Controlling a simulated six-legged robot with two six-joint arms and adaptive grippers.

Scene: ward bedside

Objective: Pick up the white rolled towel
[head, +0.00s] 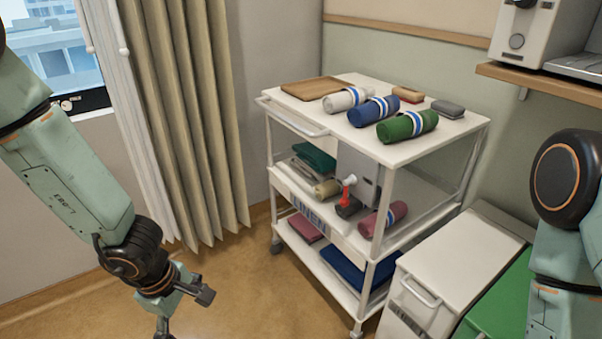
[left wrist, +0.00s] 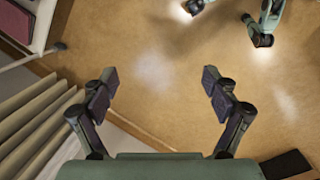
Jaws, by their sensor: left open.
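The white rolled towel (head: 346,99) has a blue band and lies on the top shelf of the white cart (head: 385,150). It is the leftmost of three rolled towels there, beside a blue one (head: 374,111) and a green one (head: 407,125). My left gripper (head: 182,315) is low at the left in the head view, over the floor and well away from the cart. In the left wrist view its fingers (left wrist: 158,90) are spread apart with only floor between them. My right gripper is not in view; only part of the right arm shows at the right edge.
A wooden tray (head: 312,88), a red and tan item (head: 408,94) and a grey folded cloth (head: 448,109) share the cart top. Lower shelves hold folded cloths and more rolls. A white bin (head: 430,285) and a green one (head: 505,305) stand right of the cart. Curtains (head: 195,120) hang behind.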

